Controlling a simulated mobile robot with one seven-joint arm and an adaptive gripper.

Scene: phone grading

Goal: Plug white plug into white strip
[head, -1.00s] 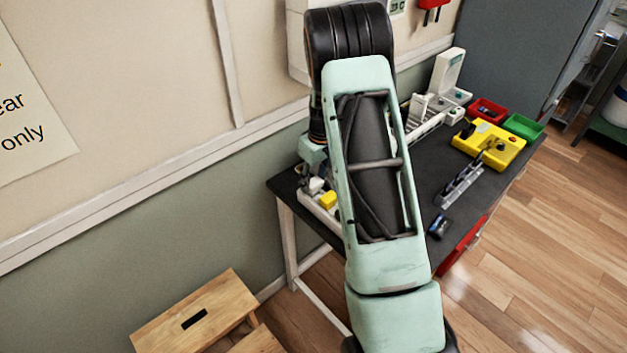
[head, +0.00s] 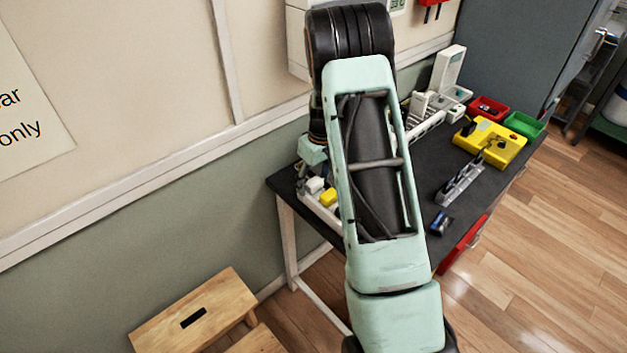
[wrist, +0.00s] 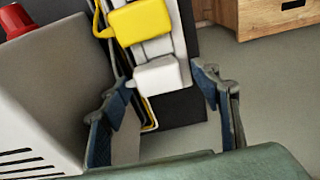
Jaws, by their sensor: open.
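The white plug (wrist: 158,76) lies between the two open fingers of my gripper (wrist: 166,82) in the wrist view, with a visible gap on each side. In the head view the white plug (head: 315,185) is next to the yellow plug (head: 328,197). The white strip (head: 318,211) lies at the table's left end, partly hidden by my arm. In the wrist view the strip (wrist: 163,47) runs behind the yellow plug (wrist: 141,22) and up to the white plug. I cannot tell whether the white plug is seated in it.
Cables (wrist: 102,25) run along the strip's left side. A grey box-like surface (wrist: 60,80) stands close left of my gripper. On the dark table (head: 420,195) are a yellow case (head: 488,140), a red bin (head: 487,108) and a green bin (head: 524,125). A wooden stool (head: 190,315) stands below.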

